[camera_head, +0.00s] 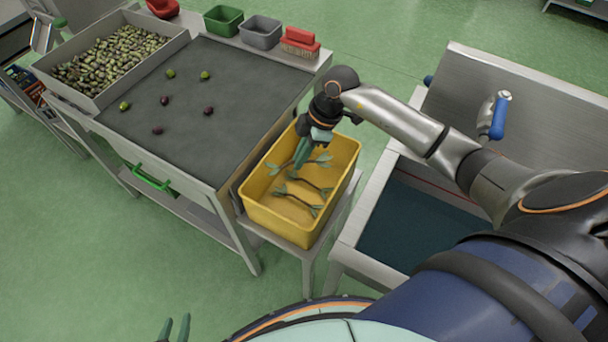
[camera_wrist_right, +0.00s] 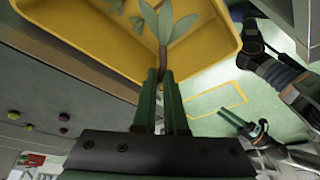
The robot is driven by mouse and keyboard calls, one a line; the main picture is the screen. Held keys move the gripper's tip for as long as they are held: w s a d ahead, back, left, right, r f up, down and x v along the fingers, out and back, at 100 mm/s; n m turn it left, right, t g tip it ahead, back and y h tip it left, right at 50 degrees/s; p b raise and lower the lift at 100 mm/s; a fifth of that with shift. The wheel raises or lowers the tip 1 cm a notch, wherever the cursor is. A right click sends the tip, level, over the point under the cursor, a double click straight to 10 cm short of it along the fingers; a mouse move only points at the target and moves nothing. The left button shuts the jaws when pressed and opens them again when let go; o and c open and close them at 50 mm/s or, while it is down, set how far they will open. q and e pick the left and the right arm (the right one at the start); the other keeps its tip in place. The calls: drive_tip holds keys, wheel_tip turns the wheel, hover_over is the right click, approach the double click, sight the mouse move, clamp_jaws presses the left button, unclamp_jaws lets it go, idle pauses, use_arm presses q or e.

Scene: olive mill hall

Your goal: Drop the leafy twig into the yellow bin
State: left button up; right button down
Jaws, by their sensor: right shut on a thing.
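The yellow bin (camera_head: 257,211) stands on a small stand between the sorting table and the sink. My right gripper (camera_head: 302,158) is above the inside of the bin, pointing down. In the right wrist view the twig (camera_wrist_right: 165,30) rises from between the green fingers (camera_wrist_right: 164,78) in front of the yellow bin (camera_wrist_right: 203,50). Other leafy twigs (camera_head: 305,205) lie on the bin floor. My left gripper (camera_head: 175,328) is at the bottom edge, its fingers apart and empty.
The sorting table (camera_head: 215,110) carries several loose olives and a crate (camera_head: 172,50) of olives. A sink (camera_head: 400,215) is right of the bin.

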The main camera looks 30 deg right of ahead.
drive_tip(key=w+d+f+n+b, duration=0.1)
drive_tip(key=w+d+f+b, duration=0.1)
drive_tip(key=w+f+b, duration=0.2)
drive_tip(key=f+b, duration=0.2)
drive_tip(key=b, duration=0.1)
drive_tip(key=shift+w, duration=0.15)
drive_tip(key=c, duration=0.9)
unclamp_jaws()
drive_tip(key=v, duration=0.7)
drive_tip(key=shift+d+r, duration=0.15)
drive_tip(key=shift+r, duration=0.15)
